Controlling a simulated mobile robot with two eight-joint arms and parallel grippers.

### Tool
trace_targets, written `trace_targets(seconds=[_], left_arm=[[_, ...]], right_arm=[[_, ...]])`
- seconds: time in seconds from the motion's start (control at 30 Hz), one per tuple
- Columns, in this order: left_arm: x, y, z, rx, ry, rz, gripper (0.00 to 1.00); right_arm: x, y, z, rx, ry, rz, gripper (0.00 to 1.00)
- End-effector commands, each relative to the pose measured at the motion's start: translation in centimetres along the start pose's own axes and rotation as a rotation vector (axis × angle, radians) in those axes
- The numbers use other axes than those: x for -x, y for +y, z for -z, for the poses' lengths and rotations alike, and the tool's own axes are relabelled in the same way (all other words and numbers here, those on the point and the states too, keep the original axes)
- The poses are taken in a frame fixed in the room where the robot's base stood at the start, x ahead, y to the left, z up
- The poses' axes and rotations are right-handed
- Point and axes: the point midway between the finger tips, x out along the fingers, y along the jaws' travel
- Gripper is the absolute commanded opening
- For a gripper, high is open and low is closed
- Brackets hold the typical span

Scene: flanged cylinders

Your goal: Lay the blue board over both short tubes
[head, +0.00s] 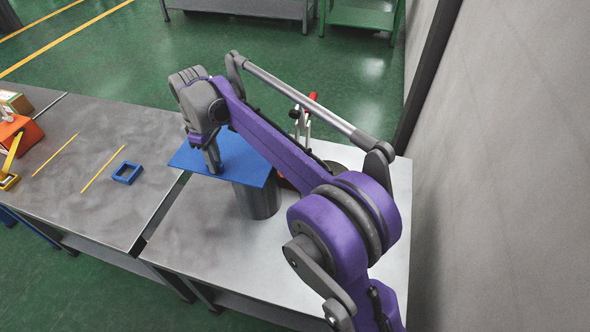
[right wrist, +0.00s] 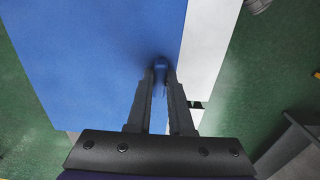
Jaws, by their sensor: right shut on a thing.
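The blue board (head: 240,155) is flat in the head view, with its right part above a short grey metal tube (head: 258,200). I cannot tell whether it touches the tube. Its left end hangs out towards the gap between the tables. My right gripper (head: 214,168) points down onto the board. In the right wrist view its fingers (right wrist: 161,72) are closed on a small blue part standing at the board (right wrist: 95,60). A second short tube is not visible; my purple right arm hides much of the table. My left gripper is not in view.
A blue square frame (head: 127,172) and two yellow sticks lie on the left table (head: 70,205). An orange object (head: 22,135) stands at its far left. A red-handled clamp-like tool (head: 303,120) stands behind my arm. The right table's front (head: 210,250) is clear; a wall is right.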

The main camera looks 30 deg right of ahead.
Motion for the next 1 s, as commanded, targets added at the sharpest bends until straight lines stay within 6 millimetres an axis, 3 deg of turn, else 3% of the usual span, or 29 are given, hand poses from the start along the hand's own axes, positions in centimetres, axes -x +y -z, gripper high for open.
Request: trace_targets(seconds=[0.6, 0.7, 0.87, 1.0], left_arm=[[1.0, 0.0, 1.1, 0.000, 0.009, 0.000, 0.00], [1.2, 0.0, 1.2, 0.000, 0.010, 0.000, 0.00], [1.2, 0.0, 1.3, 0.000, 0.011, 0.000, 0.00], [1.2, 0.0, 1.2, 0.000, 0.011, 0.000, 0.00]], right_arm=[[0.1, 0.0, -15.2, -0.005, 0.001, -0.001, 0.00], [0.1, 0.0, -16.7, -0.004, 0.001, -0.001, 0.00], [-0.2, 0.0, -17.7, -0.001, 0.000, 0.000, 0.00], [-2.1, 0.0, -17.7, 0.000, 0.000, 0.000, 0.00]])
